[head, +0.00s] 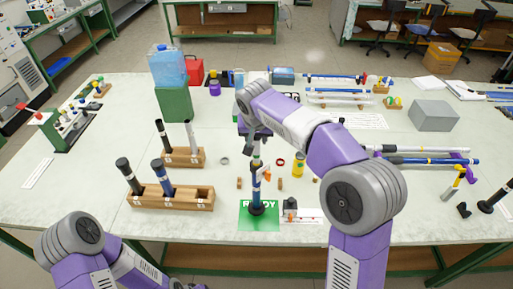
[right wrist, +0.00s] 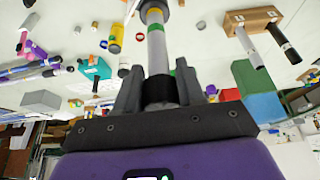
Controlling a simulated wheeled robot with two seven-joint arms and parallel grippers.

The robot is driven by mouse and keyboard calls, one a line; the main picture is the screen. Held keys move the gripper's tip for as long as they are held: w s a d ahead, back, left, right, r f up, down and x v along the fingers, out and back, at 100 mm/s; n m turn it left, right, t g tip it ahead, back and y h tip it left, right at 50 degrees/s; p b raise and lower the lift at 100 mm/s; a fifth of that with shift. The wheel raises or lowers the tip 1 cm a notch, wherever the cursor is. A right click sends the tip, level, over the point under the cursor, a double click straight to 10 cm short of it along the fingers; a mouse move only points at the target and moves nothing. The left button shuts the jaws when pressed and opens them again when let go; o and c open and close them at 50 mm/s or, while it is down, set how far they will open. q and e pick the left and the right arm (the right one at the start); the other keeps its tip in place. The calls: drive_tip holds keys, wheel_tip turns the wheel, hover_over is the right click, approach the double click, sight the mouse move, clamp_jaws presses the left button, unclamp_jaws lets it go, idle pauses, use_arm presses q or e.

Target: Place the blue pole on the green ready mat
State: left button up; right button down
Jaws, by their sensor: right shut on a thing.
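The green ready mat (head: 245,222) lies near the table's front edge, its white lettering partly covered. A pole (head: 256,192), blue below with a pale band and a black foot, stands upright over the mat. Its upper part is grey with a green band, and the grey part also shows in the right wrist view (right wrist: 156,50). My right gripper (head: 255,135) is shut on its upper end, around a black section seen in the right wrist view. The foot appears within the mat; I cannot tell whether it touches. My left gripper is below the head view.
A wooden rack (head: 172,202) with dark-topped poles stands left of the mat, with another rack (head: 183,157) behind. A yellow can (head: 299,165) and small blocks lie close behind the mat. Long rods (head: 425,160) lie at right. The front left table is clear.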

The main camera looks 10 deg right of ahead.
wheel_tip(320, 180, down, 3)
drive_tip(key=shift+r, duration=0.1)
drive_tip(key=c, duration=0.7)
unclamp_jaws()
drive_tip(key=v, duration=1.2)
drive_tip(key=shift+p, duration=0.4)
